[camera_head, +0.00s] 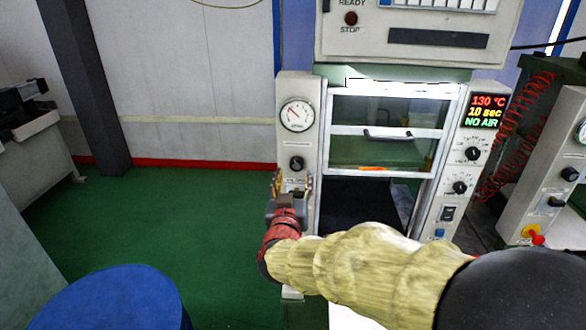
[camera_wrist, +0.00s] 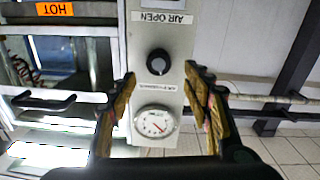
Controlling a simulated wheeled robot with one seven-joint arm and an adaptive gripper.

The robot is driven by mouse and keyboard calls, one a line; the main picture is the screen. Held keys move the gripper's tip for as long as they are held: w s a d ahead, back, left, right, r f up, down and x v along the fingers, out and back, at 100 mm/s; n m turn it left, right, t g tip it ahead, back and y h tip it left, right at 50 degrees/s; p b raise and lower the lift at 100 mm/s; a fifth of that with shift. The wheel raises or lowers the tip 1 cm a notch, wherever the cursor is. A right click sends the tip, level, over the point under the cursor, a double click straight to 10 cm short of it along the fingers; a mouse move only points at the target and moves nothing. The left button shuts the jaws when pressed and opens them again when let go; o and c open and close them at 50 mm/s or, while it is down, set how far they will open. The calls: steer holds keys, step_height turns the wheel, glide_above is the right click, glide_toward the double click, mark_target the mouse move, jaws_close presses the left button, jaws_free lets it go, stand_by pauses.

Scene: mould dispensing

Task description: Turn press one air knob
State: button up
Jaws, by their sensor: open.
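The press one air knob (camera_head: 297,163) is a round black knob on the press's left panel (camera_head: 312,110), below a white pressure gauge (camera_head: 296,115). In the wrist view, which is upside down, the knob (camera_wrist: 159,62) sits between an "AIR OPEN" label and the gauge (camera_wrist: 156,122). My gripper (camera_head: 291,184) is just below the knob in the head view. In the wrist view its fingers (camera_wrist: 160,76) are spread to either side of the knob, with no clear contact. It is open and empty. The knob's exact turn angle is hard to read.
The press display (camera_head: 487,111) reads 130 °C, 10 sec, NO AIR. A glass door with a handle (camera_head: 387,135) is right of the panel. A second machine (camera_head: 550,165) stands at right, a blue round top (camera_head: 110,300) at lower left. Green floor is clear at left.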

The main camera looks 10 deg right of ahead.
mark_target(297, 166)
steer(key=b+x, duration=0.1)
steer(key=x, duration=0.5)
steer(key=shift+w+d+f, duration=0.1)
steer(key=shift+w+d, duration=0.05)
steer(key=shift+w, duration=0.1)
steer(key=shift+c, duration=1.1)
steer(key=c, duration=0.9)
steer(key=shift+c, duration=0.2)
steer(key=shift+m+b, duration=0.4)
steer(key=m+b, duration=0.2)
steer(key=shift+f+m, duration=0.1)
steer(key=shift+m, duration=0.3)
steer(key=m+b, duration=0.3)
steer(key=m, duration=0.2)
